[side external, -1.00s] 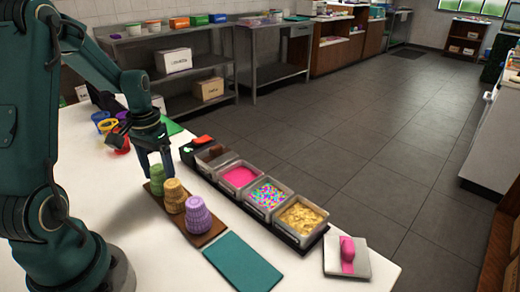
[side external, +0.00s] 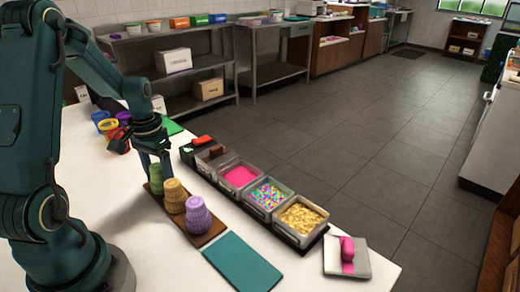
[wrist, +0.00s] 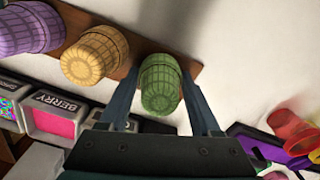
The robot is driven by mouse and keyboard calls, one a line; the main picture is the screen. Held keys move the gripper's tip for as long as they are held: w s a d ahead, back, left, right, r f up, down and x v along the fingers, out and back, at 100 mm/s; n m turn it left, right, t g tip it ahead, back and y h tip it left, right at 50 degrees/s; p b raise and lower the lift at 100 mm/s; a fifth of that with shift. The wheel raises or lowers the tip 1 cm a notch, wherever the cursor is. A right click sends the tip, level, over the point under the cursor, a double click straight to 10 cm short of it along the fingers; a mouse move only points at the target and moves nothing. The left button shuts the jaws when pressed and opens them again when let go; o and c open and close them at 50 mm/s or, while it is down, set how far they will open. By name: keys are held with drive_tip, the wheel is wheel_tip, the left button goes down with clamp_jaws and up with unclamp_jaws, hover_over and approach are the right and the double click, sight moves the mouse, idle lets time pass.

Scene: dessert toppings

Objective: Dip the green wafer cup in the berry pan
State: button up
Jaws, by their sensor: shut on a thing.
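The green wafer cup (side external: 156,181) stands at the far end of a brown board (side external: 207,235), beside a yellow cup (side external: 174,195) and a purple cup (side external: 197,216). My gripper (side external: 154,172) is down at the green cup and shut on it. In the wrist view the fingers of my gripper (wrist: 154,84) lie on both sides of the green cup (wrist: 160,88). The berry pan (side external: 239,177) holds bright pink filling and sits right of the board. Its BERRY label shows in the wrist view, with the pink pan (wrist: 53,122) below the yellow cup.
Pans of coloured sprinkles (side external: 268,196) and golden flakes (side external: 301,216) stand in the same row, nearer the camera. A teal mat (side external: 242,264) lies in front of the board. Coloured cups (side external: 108,124) stand behind.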

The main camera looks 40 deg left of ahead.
sight(157, 166)
wheel_tip(157, 166, up, 9)
drive_tip(key=shift+r, duration=0.15)
drive_tip(key=shift+w+a+r, duration=0.25)
drive_tip(key=shift+w+r, duration=0.55)
drive_tip(key=w+d+m, duration=0.3)
drive_tip(key=w+d, duration=0.2)
drive_tip(key=w, duration=0.4)
drive_tip(key=shift+w+d+f+m, duration=0.5)
drive_tip(key=shift+w+d+f, duration=0.1)
drive_tip(key=shift+d+f, duration=0.7)
drive_tip(key=shift+w+d+f+m, duration=0.5)
drive_tip(key=shift+w+d+f, duration=0.15)
drive_tip(key=shift+d+f, duration=0.65)
drive_tip(key=shift+w+d+f+m, duration=0.5)
drive_tip(key=shift+w+d+f, duration=0.1)
drive_tip(key=shift+d+f, duration=0.7)
drive_tip(key=shift+f, duration=0.3)
